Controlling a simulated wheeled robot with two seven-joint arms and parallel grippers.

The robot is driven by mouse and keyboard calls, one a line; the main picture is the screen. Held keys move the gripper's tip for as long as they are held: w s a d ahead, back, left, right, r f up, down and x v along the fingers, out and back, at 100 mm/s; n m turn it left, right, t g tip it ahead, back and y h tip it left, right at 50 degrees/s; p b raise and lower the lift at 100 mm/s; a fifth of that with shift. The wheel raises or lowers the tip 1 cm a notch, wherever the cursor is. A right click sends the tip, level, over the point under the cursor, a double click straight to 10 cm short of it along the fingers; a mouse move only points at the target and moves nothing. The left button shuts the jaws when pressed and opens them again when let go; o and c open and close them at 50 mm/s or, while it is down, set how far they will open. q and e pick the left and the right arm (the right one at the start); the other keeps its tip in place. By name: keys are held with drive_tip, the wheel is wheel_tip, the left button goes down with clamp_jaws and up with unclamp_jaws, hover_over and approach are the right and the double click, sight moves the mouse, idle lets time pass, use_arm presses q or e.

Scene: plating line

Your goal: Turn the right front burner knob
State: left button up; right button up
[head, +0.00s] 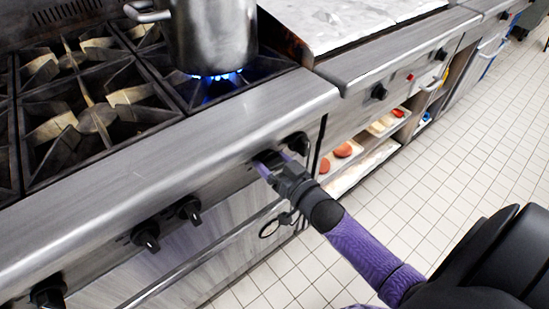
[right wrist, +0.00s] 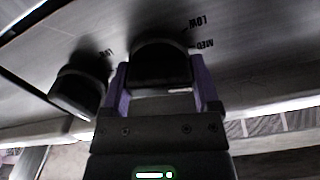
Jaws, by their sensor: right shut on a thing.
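My right gripper (head: 266,163) reaches the front panel of the stove from the lower right. Its purple fingers are shut on a black burner knob (right wrist: 160,68), one on each side of it, in the right wrist view. LOW and MED marks show on the panel beside this knob. A second black knob (right wrist: 78,92) sits next to it, apart from the fingers; in the head view a neighbouring knob (head: 297,143) is just right of the gripper. The gripper partly hides the held knob in the head view. My left gripper is not in view.
More knobs (head: 146,235) line the panel to the left. A steel pot (head: 212,35) stands over a burner with a blue flame (head: 216,77). A griddle (head: 345,22) and a shelf with food trays (head: 341,152) are to the right. Tiled floor (head: 430,180) is clear.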

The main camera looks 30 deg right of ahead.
drive_tip(key=n, duration=0.2)
drive_tip(key=shift+n+p, duration=0.35)
drive_tip(key=shift+n, duration=0.05)
drive_tip(key=n, duration=0.3)
drive_tip(key=shift+a+p, duration=0.15)
drive_tip(key=shift+p, duration=0.15)
drive_tip(key=shift+n, duration=0.7)
